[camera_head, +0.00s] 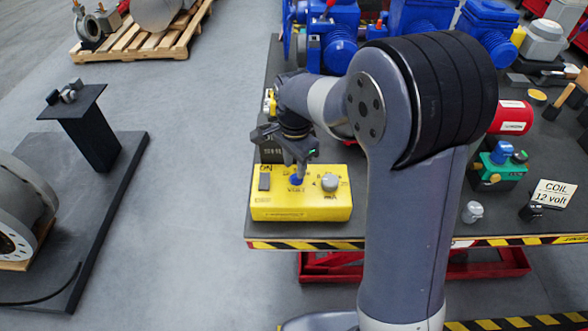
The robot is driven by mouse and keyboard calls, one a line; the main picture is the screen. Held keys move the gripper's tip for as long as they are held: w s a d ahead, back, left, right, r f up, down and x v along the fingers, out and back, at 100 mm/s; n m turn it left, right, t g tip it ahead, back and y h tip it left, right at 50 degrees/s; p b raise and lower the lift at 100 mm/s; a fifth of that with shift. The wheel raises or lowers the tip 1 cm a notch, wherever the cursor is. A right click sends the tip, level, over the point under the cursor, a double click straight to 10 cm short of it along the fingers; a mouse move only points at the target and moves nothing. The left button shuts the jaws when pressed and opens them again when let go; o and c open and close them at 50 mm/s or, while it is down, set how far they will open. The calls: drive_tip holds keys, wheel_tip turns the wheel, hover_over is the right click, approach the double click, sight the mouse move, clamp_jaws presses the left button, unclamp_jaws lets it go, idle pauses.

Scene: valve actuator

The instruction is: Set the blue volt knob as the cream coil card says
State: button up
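The yellow box (300,207) stands near the front left corner of the table. The blue volt knob (296,180) is on its top, beside printed markings too small to read. My gripper (299,168) points down right at the blue knob, and its fingertips cover part of it. I cannot tell whether the fingers touch or hold the knob. The knob's pointer setting is not readable. The cream coil card (553,193) stands at the right of the table and reads "COIL 12 volt".
A green device (500,168), a red cylinder (513,117) and a small silver part (472,212) are to the right. Blue actuators (335,40) line the back. My arm hides the table's middle.

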sight(295, 175)
drive_tip(key=shift+f, duration=1.55)
drive_tip(key=shift+c, duration=0.2)
clamp_jaws()
